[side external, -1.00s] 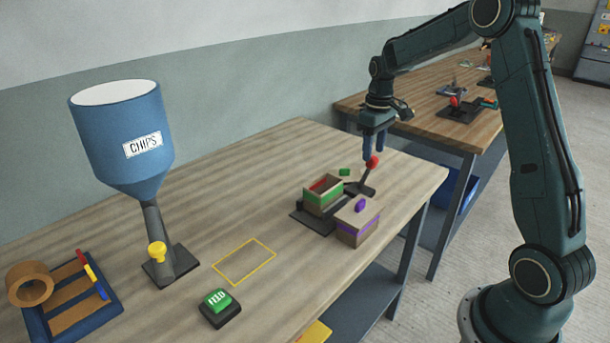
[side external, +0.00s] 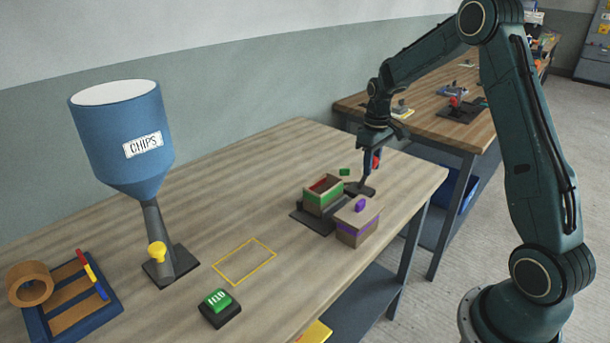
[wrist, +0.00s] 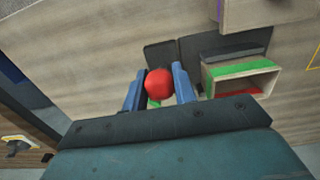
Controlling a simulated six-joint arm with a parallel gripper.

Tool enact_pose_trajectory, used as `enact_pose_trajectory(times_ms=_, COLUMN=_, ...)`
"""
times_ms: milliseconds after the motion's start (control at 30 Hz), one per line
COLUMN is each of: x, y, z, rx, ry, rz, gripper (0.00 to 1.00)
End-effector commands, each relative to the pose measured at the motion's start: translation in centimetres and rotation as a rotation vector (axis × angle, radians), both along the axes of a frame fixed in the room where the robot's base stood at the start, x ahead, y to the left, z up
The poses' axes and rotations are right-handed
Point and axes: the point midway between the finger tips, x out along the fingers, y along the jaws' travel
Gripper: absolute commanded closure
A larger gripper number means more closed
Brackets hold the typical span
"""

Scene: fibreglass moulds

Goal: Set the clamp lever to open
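The clamp lever has a red ball knob (side external: 376,161) and stands on a dark base (side external: 364,188) near the table's far right part. In the wrist view the red knob (wrist: 159,83) sits between the two blue fingers of my gripper (wrist: 159,86). The fingers are very close to its sides; I cannot tell whether they press on it. In the side view my gripper (side external: 372,162) is lowered over the lever, and a finger hides most of the shaft. A box with a green band (side external: 322,203) stands on the dark plate beside the lever.
A box with a purple band (side external: 356,237) and purple knob stands in front of the lever. A small green piece (side external: 344,171) lies behind. The blue chips hopper (side external: 122,140), green button (side external: 217,300) and yellow outline (side external: 244,262) are further left, with bare table between.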

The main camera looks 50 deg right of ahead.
Motion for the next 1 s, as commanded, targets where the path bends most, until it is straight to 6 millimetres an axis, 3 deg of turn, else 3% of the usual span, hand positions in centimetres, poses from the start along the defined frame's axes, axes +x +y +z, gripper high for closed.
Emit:
enact_pose_trajectory(times_ms=533, x=0.5, y=0.1, z=0.2, rx=-0.001, ry=0.033, rz=0.002, gripper=1.00)
enact_pose_trajectory(times_ms=1000, x=2.2, y=0.1, z=0.4, rx=0.000, ry=0.200, rz=0.002, gripper=1.00)
